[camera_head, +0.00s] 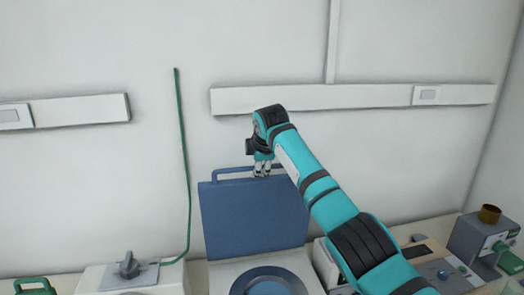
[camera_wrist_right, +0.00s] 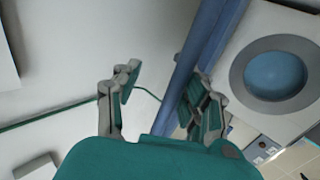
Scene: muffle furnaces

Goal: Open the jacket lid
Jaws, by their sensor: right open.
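The jacket lid (camera_head: 253,217) is a blue panel standing upright behind a round blue well (camera_head: 268,286) with a grey rim. A blue bar handle (camera_head: 219,172) runs along its top edge. My right gripper (camera_head: 261,169) is at this top edge, by the handle, with its fingers pointing down. In the right wrist view the fingers (camera_wrist_right: 165,93) are apart, with the lid (camera_wrist_right: 196,60) seen edge-on as a blue strip close to the right finger. I cannot tell whether a finger touches the handle. The well (camera_wrist_right: 275,75) lies to the right there. My left gripper is not in view.
A white unit with a dark knob (camera_head: 129,265) stands left of the lid, with a green cable (camera_head: 184,150) rising up the wall. A grey-blue device with a brown cup (camera_head: 490,214) stands at the far right. The wall behind carries white trunking (camera_head: 350,97).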

